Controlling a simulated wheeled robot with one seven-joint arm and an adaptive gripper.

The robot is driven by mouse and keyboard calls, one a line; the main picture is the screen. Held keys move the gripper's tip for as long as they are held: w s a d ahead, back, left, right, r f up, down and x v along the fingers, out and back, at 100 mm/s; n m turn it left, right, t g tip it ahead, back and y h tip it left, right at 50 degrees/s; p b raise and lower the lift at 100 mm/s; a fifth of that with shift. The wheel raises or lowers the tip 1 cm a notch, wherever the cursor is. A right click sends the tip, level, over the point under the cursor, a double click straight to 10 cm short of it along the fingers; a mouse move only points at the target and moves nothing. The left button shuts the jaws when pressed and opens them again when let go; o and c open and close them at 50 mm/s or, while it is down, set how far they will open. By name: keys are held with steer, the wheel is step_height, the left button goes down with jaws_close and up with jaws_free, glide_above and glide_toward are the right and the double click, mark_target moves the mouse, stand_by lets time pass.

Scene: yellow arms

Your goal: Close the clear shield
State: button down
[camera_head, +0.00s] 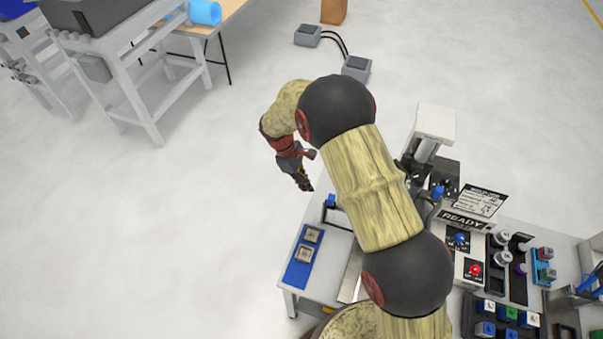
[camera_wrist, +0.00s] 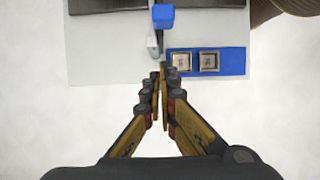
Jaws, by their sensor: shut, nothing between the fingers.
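I cannot make out the clear shield in either view; my arm covers much of the machine (camera_head: 432,130) in the head view. A small blue block (camera_head: 331,200) shows at the table's left side, beside my arm. In the wrist view a blue block (camera_wrist: 162,17) tops a thin grey bar, just beyond my fingertips. Whether it belongs to the shield I cannot tell. My gripper (camera_head: 304,183) hangs left of the table in the head view. In the wrist view my gripper (camera_wrist: 162,76) is shut and empty, its tips near the table edge.
A blue mat (camera_head: 291,274) with two small square parts lies on the table's left end; it also shows in the wrist view (camera_wrist: 237,60). A control box with a READY sign (camera_head: 462,222) and several coloured blocks stand at right.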

steer(key=d, duration=0.1)
steer(key=s+d+p, duration=0.1)
steer(key=d+f, duration=0.1)
steer(key=d, duration=0.1)
steer(key=shift+s, duration=0.35)
steer(key=s+d, duration=0.2)
steer(key=d, duration=0.3)
steer(key=s+d, duration=0.2)
steer(key=d, duration=0.4)
steer(key=s+d+b, duration=0.1)
steer(key=s+d, duration=0.2)
steer(key=d, duration=0.2)
steer(key=shift+d, duration=0.4)
steer(key=w+a+r+b, duration=0.1)
steer(key=w+a+r, duration=0.2)
steer(key=a+r, duration=0.4)
step_height(320, 180, up, 2)
steer(key=shift+a+r+b, duration=0.15)
steer(key=shift+r+b, duration=0.05)
steer(key=shift+b, duration=0.2)
